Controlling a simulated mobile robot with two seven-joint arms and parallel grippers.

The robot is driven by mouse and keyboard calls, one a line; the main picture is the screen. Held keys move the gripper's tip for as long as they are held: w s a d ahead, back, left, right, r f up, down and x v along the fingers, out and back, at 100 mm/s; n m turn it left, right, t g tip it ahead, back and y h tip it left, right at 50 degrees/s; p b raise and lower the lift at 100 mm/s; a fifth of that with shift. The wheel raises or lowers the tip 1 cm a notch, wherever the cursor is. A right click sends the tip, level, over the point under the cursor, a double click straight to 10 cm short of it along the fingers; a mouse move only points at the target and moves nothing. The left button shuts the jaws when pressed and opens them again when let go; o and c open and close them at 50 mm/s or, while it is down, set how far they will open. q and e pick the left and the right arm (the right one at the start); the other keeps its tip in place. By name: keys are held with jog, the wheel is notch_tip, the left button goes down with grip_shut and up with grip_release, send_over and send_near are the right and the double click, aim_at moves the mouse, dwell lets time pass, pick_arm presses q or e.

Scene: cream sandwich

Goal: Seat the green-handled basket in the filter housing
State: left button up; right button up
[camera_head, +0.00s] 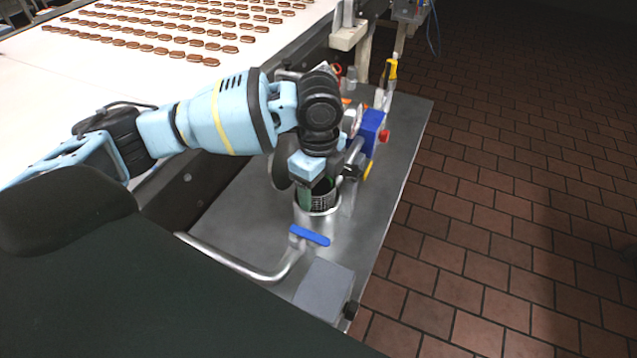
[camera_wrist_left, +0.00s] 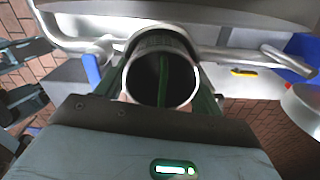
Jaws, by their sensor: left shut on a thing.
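The filter housing (camera_head: 317,219) is an upright steel cylinder with a blue lever on its front. The dark mesh basket (camera_head: 326,200) shows at the housing's mouth; its lower part is hidden, and I cannot tell how deep it sits. Its green handle (camera_head: 305,194) rises at the left side of the mouth. My left gripper (camera_head: 317,182) is right above the mouth, shut on the basket; its fingertips are mostly hidden. In the left wrist view a round steel rim (camera_wrist_left: 133,83) is just ahead of the gripper, with a green strip (camera_wrist_left: 163,78) across its opening.
A blue lever (camera_head: 310,236), a bent steel pipe (camera_head: 235,262) and a grey box (camera_head: 324,289) are in front of the housing. Blue, red and yellow valve parts (camera_head: 371,133) stand close behind it. A conveyor with rows of sandwiches (camera_head: 180,45) is at the upper left.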

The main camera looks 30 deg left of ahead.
pick_arm(q)
jog(key=shift+f, duration=0.25)
jog(key=shift+s+f, duration=0.15)
jog(key=shift+f, duration=0.2)
